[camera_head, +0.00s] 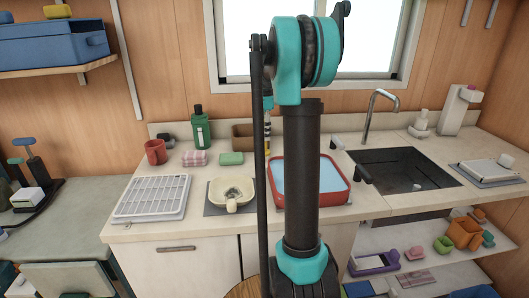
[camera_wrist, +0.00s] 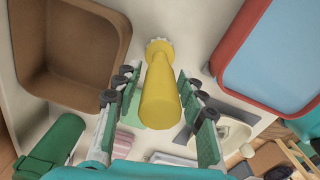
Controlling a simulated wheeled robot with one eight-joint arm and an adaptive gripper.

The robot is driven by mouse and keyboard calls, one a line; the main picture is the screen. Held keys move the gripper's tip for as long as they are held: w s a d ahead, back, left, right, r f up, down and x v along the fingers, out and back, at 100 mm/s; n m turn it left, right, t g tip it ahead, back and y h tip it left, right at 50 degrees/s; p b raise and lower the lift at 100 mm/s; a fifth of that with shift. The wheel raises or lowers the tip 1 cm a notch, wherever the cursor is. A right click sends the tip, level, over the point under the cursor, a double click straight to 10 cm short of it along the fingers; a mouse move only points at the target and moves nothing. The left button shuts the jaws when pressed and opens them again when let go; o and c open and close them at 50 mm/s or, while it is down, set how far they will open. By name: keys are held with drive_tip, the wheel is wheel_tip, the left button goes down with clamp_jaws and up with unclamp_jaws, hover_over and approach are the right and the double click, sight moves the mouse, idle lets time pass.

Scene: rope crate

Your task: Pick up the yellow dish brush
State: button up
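The yellow dish brush (camera_wrist: 160,98) is in the middle of the wrist view, its thick yellow end toward the camera and its pale bristled end (camera_wrist: 159,46) farther away. My gripper (camera_wrist: 160,80) has its two green-padded fingers apart, one on each side of the brush. A narrow gap shows on the left; on the right the pad is very close, and I cannot tell if it touches. In the head view, my arm hides most of the gripper and the brush cannot be clearly made out.
A brown box (camera_wrist: 55,75) stands left of the brush in the wrist view, with a green bottle (camera_wrist: 50,145) below it. A red-rimmed blue tray (camera_wrist: 232,38) is at right. The head view shows a dish rack (camera_head: 152,197), red cup (camera_head: 156,151) and sink (camera_head: 405,170).

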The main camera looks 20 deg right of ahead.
clamp_jaws()
drive_tip(key=shift+r, duration=0.1)
